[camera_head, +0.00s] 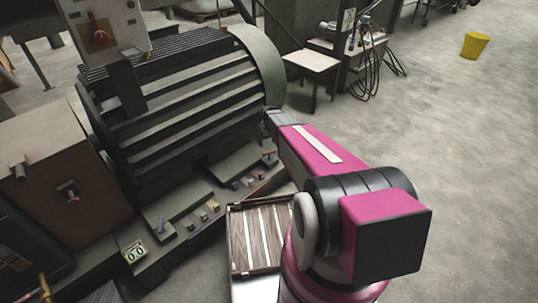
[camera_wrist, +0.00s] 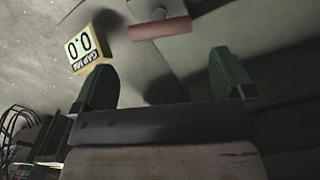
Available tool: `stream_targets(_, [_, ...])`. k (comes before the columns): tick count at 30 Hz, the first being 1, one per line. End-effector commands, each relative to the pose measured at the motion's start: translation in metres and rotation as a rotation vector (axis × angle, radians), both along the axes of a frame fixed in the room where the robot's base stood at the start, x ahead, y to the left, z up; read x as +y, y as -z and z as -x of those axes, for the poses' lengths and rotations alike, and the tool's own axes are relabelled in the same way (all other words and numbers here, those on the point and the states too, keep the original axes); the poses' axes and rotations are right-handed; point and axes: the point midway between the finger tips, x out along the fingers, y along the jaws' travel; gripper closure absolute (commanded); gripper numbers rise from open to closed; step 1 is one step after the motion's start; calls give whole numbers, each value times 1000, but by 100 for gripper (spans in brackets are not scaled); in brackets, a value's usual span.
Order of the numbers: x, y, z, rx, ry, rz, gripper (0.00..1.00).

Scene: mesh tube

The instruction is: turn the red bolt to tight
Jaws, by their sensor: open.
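In the wrist view, a dull red cylindrical bar (camera_wrist: 160,28) lies across the top of the picture, with a grey round part behind its upper edge. I cannot tell for sure that it is the red bolt. My gripper (camera_wrist: 162,72) is open, its two green fingers apart and nothing between them; the bar is beyond the fingertips, apart from them. In the head view my gripper (camera_head: 271,117) is by the motor's right end, mostly hidden by my pink arm. A small reddish part (camera_head: 269,154) is on the base below it.
The big ribbed motor (camera_head: 185,90) fills the left. A gap display (camera_head: 134,251) reads 0.0; a display reading 0.0 also shows upside down in the wrist view (camera_wrist: 88,48). Small coloured blocks (camera_head: 203,215) lie along the base. A slatted wooden tray (camera_head: 238,250) stands in front.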

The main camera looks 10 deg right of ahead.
Motion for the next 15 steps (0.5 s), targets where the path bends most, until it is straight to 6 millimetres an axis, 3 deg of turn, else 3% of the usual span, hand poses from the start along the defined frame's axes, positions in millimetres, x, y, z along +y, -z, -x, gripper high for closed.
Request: stream_targets(15, [0, 82, -1, 1, 1, 0, 0])
